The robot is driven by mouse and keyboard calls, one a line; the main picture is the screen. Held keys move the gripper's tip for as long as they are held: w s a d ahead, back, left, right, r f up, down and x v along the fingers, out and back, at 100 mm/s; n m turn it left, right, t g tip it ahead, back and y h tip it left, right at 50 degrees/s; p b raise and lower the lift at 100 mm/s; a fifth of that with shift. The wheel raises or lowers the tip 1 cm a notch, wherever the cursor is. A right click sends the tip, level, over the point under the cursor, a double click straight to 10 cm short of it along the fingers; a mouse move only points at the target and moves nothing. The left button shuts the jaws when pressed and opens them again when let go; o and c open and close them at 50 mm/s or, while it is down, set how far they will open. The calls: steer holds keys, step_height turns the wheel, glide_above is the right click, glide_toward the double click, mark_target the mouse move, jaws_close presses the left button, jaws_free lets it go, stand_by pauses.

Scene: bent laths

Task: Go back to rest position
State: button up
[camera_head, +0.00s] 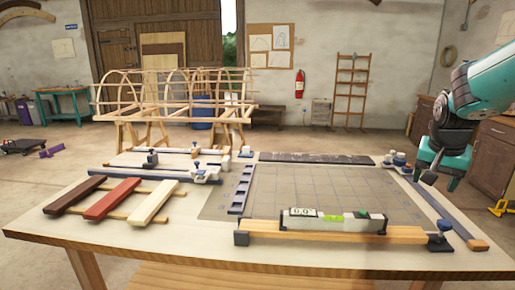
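My gripper (440,178) hangs at the right side of the workbench, on the teal and dark arm, with its dark tips pointing down. It is above the bench's right part and apart from the laths. I cannot make out the gap between its fingers, and nothing clear hangs from it. A light lath (262,228) lies along the front of the bench in dark end holders. A digital level (332,220) with a green part rests on it.
The workbench (190,246) carries a gridded grey mat (320,186). Dark, red and cream strips (110,199) lie across two rails at left. Clamp fixtures (203,174) stand behind them. Small blue-and-white pieces (397,160) sit near my gripper. A ribbed wooden frame (180,95) stands behind.

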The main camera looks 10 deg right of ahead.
steer(key=s+a+n+y, duration=0.1)
steer(key=s+a+n, duration=0.15)
steer(key=a, duration=0.45)
steer(key=s+a+n+y, duration=0.1)
steer(key=a+n, duration=0.2)
steer(key=a, duration=0.4)
steer(key=s+a+n+g+y, duration=0.2)
steer(key=s+a+n+y, duration=0.2)
steer(key=s+a+n, duration=0.7)
steer(key=s+a, duration=0.7)
steer(key=s, duration=0.2)
steer(key=shift+s+a+g+y, duration=0.2)
steer(key=shift+a+g+y, duration=0.1)
steer(key=shift+g+y, duration=0.1)
